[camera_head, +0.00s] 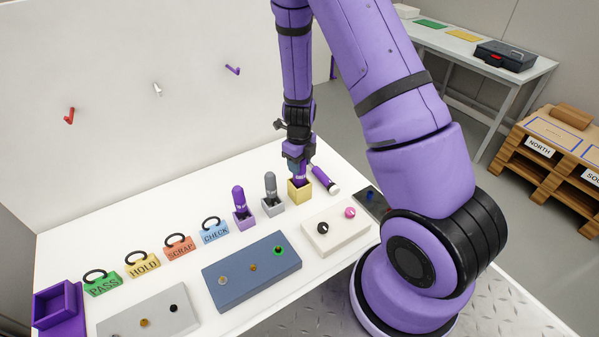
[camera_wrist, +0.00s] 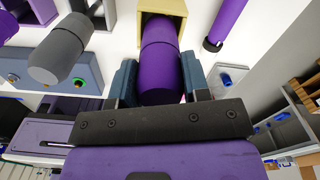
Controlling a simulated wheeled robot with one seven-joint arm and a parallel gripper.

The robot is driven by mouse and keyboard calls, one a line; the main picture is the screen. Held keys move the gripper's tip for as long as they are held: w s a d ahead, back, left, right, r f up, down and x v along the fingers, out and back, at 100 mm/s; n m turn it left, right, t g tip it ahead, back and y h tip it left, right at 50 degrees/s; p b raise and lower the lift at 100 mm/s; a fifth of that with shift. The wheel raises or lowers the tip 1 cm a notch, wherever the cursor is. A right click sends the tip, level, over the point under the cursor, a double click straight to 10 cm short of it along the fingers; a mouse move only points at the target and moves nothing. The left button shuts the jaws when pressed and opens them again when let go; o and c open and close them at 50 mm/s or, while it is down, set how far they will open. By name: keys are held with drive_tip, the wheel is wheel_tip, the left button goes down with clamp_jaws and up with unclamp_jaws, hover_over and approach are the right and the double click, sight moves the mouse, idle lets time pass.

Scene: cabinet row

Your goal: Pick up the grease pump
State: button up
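A purple rounded cylinder (camera_wrist: 160,60) stands in a yellow square holder (camera_head: 299,193), which also shows in the wrist view (camera_wrist: 178,8). It may be the grease pump, but no readable label confirms this. My gripper (camera_head: 299,165) is over this holder, pointing down. In the wrist view its two blue-grey fingers (camera_wrist: 160,78) lie flush on both sides of the purple cylinder, with no clear gap. The cylinder's lower end is still inside the holder. Another purple cylinder (camera_head: 239,200) stands in a purple holder, and a grey one (camera_head: 270,186) in a grey holder.
A purple and white tool (camera_head: 324,180) lies close to the right of the yellow holder. In front are a white box with knobs (camera_head: 335,236) and a blue-grey panel (camera_head: 250,273). Tagged blocks, including CHECK (camera_head: 215,234), stand to the left. The white wall is behind.

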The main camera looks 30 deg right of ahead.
drive_tip(key=c, duration=0.4)
drive_tip(key=shift+o, duration=0.2)
drive_tip(key=shift+r, duration=5.05)
drive_tip(key=shift+o, duration=0.6)
drive_tip(key=shift+c, duration=0.5)
